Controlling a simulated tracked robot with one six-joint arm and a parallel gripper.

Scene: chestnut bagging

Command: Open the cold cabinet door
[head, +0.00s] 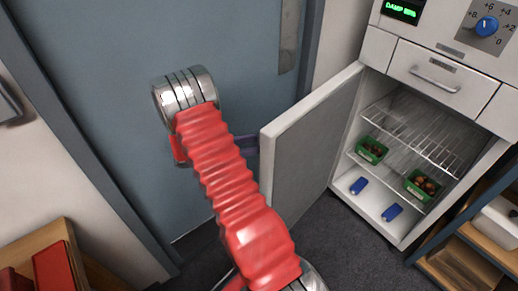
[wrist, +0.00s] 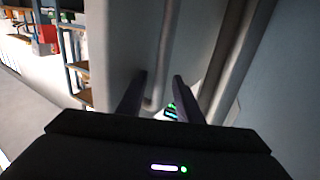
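The cold cabinet (head: 402,180) stands at the right in the head view. Its door (head: 312,135) is swung wide open to the left, with the inside in sight. My gripper is mostly hidden behind my red arm in the head view; a dark purplish part shows beside the door's free edge. In the wrist view my gripper (wrist: 158,80) has its two dark fingers apart. A pale grey upright bar (wrist: 163,50) shows between them; I cannot tell whether they touch it or whether it is the door's handle.
Inside the cabinet are wire shelves (head: 415,130), green punnets (head: 372,150) of chestnuts and blue objects (head: 359,186). A drawer (head: 440,80) and a blue dial (head: 487,27) are above. A blue-grey room door (head: 110,90) stands behind my arm. A wooden shelf (head: 470,265) is at lower right.

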